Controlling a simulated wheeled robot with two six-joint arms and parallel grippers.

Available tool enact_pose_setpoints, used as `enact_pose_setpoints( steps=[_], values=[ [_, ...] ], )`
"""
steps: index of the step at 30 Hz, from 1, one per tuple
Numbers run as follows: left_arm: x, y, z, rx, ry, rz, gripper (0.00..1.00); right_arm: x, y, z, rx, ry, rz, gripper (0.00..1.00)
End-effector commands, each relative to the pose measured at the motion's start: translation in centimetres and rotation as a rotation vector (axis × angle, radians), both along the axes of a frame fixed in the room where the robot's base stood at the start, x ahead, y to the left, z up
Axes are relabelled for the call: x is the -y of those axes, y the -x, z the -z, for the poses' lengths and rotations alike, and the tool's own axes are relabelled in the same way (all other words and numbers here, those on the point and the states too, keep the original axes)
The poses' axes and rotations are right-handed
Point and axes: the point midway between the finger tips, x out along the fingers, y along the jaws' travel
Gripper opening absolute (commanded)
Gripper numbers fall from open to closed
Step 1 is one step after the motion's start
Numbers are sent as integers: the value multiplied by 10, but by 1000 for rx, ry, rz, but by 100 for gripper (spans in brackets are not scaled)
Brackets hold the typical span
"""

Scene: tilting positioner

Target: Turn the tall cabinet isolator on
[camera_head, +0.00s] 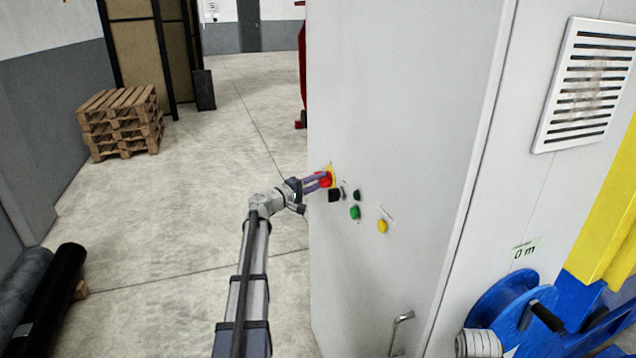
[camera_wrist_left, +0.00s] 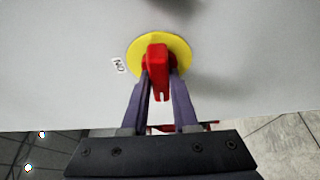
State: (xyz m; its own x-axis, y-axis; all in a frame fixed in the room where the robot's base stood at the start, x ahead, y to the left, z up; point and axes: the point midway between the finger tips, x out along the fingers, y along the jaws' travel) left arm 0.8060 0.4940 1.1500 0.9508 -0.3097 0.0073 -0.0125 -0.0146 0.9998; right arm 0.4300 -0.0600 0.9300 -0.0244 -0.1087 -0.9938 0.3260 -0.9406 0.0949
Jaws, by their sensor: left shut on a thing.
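The tall cabinet (camera_head: 400,110) is a light grey upright box in the middle of the head view. Its isolator has a red handle (camera_wrist_left: 157,65) on a round yellow plate (camera_wrist_left: 180,50); in the head view the red handle (camera_head: 326,180) shows partly behind my gripper. A small label reading "ON" (camera_wrist_left: 118,66) is left of the plate in the wrist view, turned on its side. My left gripper (camera_wrist_left: 160,85) is shut on the red handle, one finger on each side; it also shows in the head view (camera_head: 318,182). My right gripper is not in view.
Beside the isolator are a black knob (camera_head: 335,195), a green button (camera_head: 355,212) and a yellow button (camera_head: 382,226). A metal door handle (camera_head: 401,330) is lower down. A blue reel (camera_head: 510,310) stands at right. Pallets (camera_head: 122,122) stand back left, with open floor between.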

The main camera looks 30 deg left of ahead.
Motion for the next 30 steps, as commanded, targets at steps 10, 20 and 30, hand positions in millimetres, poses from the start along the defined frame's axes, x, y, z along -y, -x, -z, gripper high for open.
enact_pose_setpoints(
  steps=[10, 20, 30],
  values=[
    [-1, 0, 6, 136, -161, 0, 0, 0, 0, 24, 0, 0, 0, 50],
    [-2, -1, 7, 340, -397, 0, 0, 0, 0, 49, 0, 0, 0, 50],
    [-4, -3, 7, 550, -643, 0, 0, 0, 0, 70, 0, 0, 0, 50]
  ],
)
